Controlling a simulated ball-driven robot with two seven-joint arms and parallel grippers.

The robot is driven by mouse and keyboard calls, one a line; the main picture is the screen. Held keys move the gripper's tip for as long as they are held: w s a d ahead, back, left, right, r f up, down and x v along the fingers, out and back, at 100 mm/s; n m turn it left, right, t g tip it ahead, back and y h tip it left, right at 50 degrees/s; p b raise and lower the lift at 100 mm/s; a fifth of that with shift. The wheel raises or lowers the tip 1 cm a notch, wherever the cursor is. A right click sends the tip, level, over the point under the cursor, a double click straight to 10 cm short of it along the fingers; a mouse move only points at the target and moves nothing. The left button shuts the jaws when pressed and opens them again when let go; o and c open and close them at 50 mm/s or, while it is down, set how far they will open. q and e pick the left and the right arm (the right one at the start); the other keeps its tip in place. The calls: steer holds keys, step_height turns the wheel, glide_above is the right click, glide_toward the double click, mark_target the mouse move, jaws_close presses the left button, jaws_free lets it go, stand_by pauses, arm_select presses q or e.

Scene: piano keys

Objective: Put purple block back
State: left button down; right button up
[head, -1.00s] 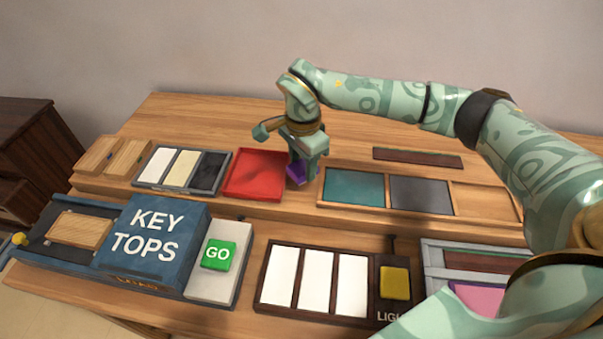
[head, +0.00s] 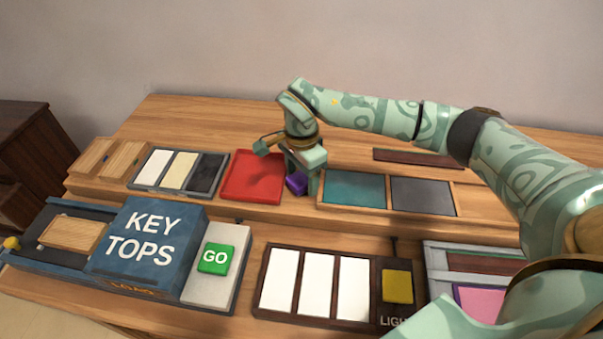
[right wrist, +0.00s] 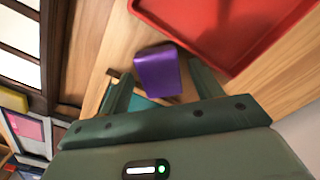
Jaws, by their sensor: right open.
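The purple block (head: 296,183) rests on the raised wooden ledge, in the gap between the red tray (head: 252,178) and the teal panel (head: 354,188). My right gripper (head: 300,182) is open and pointed down at the block. In the right wrist view the purple block (right wrist: 158,71) lies between and partly beyond the two spread fingers of the right gripper (right wrist: 160,85). Small gaps show beside the block, so no grip on it is visible. The red tray (right wrist: 225,25) is empty. My left gripper is not in view.
A tray of white, cream and black tiles (head: 180,172) sits left of the red tray. A grey panel (head: 422,196) lies right of the teal one. In front stand the blue KEY TOPS box (head: 150,238), green GO button (head: 214,258) and white keys (head: 318,285).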

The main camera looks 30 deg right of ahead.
mark_target(301, 178)
step_height(301, 178, up, 12)
steer(key=p, duration=0.3)
steer(key=shift+r, duration=0.15)
